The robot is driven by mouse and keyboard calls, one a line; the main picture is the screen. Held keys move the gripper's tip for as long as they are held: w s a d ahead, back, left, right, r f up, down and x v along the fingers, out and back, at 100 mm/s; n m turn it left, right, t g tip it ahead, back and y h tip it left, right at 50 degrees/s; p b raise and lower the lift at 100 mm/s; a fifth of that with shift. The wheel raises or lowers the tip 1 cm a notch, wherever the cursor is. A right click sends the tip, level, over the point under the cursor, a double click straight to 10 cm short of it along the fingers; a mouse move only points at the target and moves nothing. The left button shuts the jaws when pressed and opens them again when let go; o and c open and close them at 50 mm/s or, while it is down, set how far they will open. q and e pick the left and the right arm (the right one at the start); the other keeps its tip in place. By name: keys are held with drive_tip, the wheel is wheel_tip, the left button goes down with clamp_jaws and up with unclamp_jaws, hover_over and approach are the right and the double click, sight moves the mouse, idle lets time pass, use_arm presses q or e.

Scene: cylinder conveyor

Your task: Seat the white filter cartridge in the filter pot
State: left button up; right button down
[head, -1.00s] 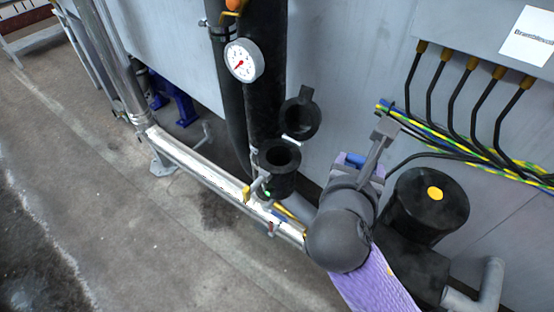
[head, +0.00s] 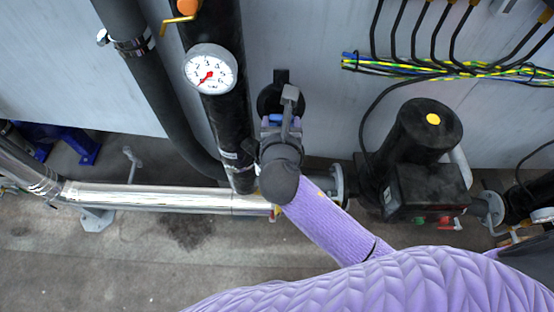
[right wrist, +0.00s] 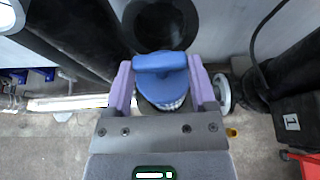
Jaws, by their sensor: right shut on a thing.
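The white filter cartridge (right wrist: 172,104) shows as a small pale ribbed part below its blue top handle (right wrist: 160,62) in the right wrist view. My right gripper (right wrist: 161,78) is shut on this handle, one purple finger on each side. In the head view my right gripper (head: 274,122) is in front of the filter pot and hides its mouth. The pot's round black lid (head: 268,100) stands open behind the gripper; it also shows in the right wrist view (right wrist: 160,22). I cannot tell how far the cartridge is inside the pot. My left gripper is not in view.
A black pipe with a pressure gauge (head: 210,69) stands just left of the gripper. A silver pipe (head: 150,198) runs low to the left. A black pump (head: 425,135) stands to the right. Yellow-green cables (head: 440,68) run along the grey wall.

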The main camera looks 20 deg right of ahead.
wheel_tip(320, 180, down, 10)
drive_tip(key=b, duration=0.4)
drive_tip(key=shift+r, duration=0.15)
drive_tip(key=shift+a+r, duration=0.1)
drive_tip(key=shift+r, duration=0.1)
drive_tip(key=shift+c, duration=1.4)
unclamp_jaws()
drive_tip(key=shift+f, duration=0.15)
drive_tip(key=shift+o, duration=1.4)
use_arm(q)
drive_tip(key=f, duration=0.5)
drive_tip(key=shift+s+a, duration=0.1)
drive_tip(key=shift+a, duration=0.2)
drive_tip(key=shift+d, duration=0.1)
